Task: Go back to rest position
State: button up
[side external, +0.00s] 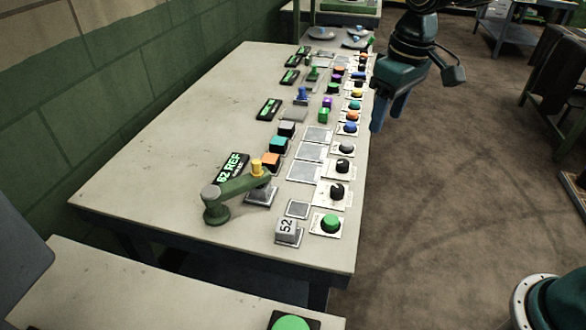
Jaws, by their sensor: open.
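My gripper (388,113) hangs at the upper right, with its blue fingers pointing down. In this view it appears just past the table's right edge, over the brown floor. The fingers are apart, and I see nothing held between them. Its height above the floor and its exact distance from the table are hard to judge.
The grey table (165,130) carries several coloured blocks, buttons and knobs along its right side. A green wall (90,105) borders the left; floor (450,190) is open at right.

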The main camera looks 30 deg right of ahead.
jog(key=s+d+r+m+t, duration=0.1)
jog(key=s+d, duration=0.3)
jog(key=s, duration=0.7)
jog(key=s+d+r+m+t, duration=0.1)
jog(key=s+d+r+t, duration=0.1)
jog(key=s, duration=0.9)
jog(key=shift+s+d+r+m+t, duration=0.2)
jog(key=shift+d+m+t, duration=0.3)
jog(key=shift+d, duration=0.5)
